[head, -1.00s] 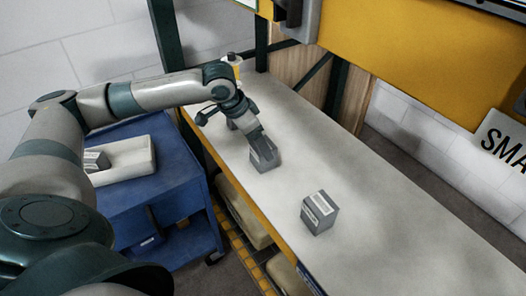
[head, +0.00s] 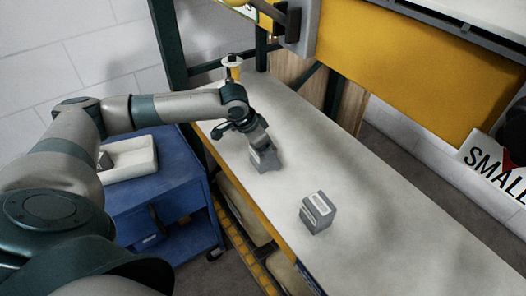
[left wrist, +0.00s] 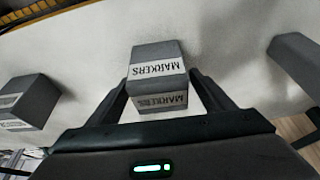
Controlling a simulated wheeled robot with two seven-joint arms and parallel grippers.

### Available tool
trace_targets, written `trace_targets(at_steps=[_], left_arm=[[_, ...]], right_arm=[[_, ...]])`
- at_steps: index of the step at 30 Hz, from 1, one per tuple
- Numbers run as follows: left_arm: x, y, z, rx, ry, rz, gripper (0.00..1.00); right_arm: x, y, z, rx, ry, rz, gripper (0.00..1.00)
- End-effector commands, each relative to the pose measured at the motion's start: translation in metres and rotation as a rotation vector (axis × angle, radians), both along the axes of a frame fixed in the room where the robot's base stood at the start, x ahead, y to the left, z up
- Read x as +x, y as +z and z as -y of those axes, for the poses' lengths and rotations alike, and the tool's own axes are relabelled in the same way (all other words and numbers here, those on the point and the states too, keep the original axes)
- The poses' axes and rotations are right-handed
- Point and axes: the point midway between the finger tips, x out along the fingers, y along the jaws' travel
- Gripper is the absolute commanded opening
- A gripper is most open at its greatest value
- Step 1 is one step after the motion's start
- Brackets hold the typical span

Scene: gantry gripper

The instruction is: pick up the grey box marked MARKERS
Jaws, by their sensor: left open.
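The grey box marked MARKERS (left wrist: 158,68) shows in the left wrist view, with its white label upside down, between the two fingers of my left gripper (left wrist: 160,86). The fingers are open, one on each side of the box; I cannot tell whether they touch it. In the head view, my left gripper (head: 262,147) reaches down over this box (head: 265,161) on the pale bench, hiding part of it. My right gripper is not in view.
A second grey box (head: 318,212) with a white label stands on the bench (head: 400,250), nearer and to the right. A blue cart (head: 160,190) with a white tray (head: 135,170) stands left.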

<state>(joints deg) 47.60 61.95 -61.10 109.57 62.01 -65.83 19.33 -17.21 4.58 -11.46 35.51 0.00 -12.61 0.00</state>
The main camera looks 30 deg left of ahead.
Motion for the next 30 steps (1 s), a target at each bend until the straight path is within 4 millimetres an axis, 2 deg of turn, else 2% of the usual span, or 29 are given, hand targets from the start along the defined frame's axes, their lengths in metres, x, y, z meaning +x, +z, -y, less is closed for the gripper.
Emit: trace_targets(at_steps=[6, 20, 24, 27, 30], left_arm=[[0.005, -0.015, 0.003, 0.000, 0.000, 0.000, 0.75], [0.005, -0.016, 0.002, 0.000, 0.001, 0.001, 0.75], [0.005, -0.016, 0.002, 0.000, 0.001, 0.001, 0.42], [0.005, -0.016, 0.002, 0.000, 0.001, 0.001, 0.22], [0.006, -0.015, 0.002, 0.000, 0.001, 0.002, 0.22]], right_arm=[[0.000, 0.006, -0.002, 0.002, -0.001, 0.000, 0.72], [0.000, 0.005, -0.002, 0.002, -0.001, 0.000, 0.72], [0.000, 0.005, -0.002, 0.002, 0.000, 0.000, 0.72], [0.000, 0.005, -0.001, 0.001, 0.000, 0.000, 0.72], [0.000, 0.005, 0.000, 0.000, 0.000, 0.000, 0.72]])
